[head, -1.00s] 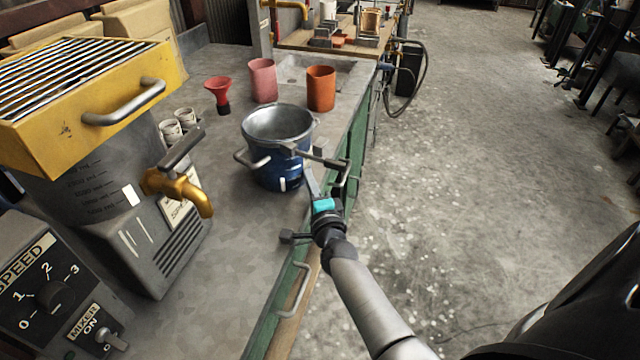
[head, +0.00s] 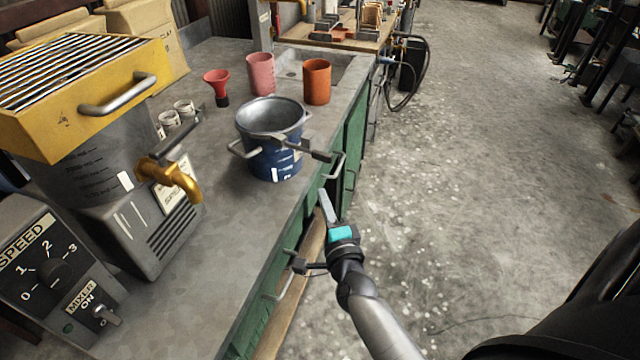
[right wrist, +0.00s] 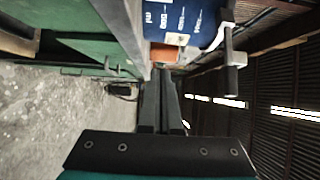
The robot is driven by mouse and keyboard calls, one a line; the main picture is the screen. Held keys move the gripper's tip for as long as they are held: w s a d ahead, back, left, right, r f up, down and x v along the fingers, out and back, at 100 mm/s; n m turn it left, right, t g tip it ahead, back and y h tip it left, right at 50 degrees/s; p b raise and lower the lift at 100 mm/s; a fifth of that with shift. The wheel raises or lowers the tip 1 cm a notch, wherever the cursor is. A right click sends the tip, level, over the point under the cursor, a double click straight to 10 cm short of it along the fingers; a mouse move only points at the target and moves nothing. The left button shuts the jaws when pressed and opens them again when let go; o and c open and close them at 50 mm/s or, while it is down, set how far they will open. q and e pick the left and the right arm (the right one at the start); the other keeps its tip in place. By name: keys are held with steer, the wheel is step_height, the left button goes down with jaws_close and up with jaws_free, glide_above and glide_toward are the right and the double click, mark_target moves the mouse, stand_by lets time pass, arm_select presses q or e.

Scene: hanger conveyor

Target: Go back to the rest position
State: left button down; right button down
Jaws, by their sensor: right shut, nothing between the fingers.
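My right gripper (head: 323,194) is shut and empty. It hangs beside the front edge of the workbench, over the floor side, below and to the right of the blue pot. Its closed fingers also show in the right wrist view (right wrist: 162,95). The blue pot (head: 272,160) with a grey rim and side handles stands upright on the bench, apart from the gripper. In the right wrist view the pot (right wrist: 185,22) is at the top. My left gripper is not in view.
A yellow-topped mixer (head: 85,90) with a brass tap (head: 172,180) stands on the grey bench (head: 215,240) at left. A red funnel (head: 217,85), a pink cup (head: 261,75) and an orange cup (head: 317,82) stand behind the pot. The concrete floor (head: 470,180) at right is open.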

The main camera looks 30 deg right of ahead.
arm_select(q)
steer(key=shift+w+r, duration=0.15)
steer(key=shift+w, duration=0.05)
arm_select(e)
steer(key=shift+v, duration=1.15)
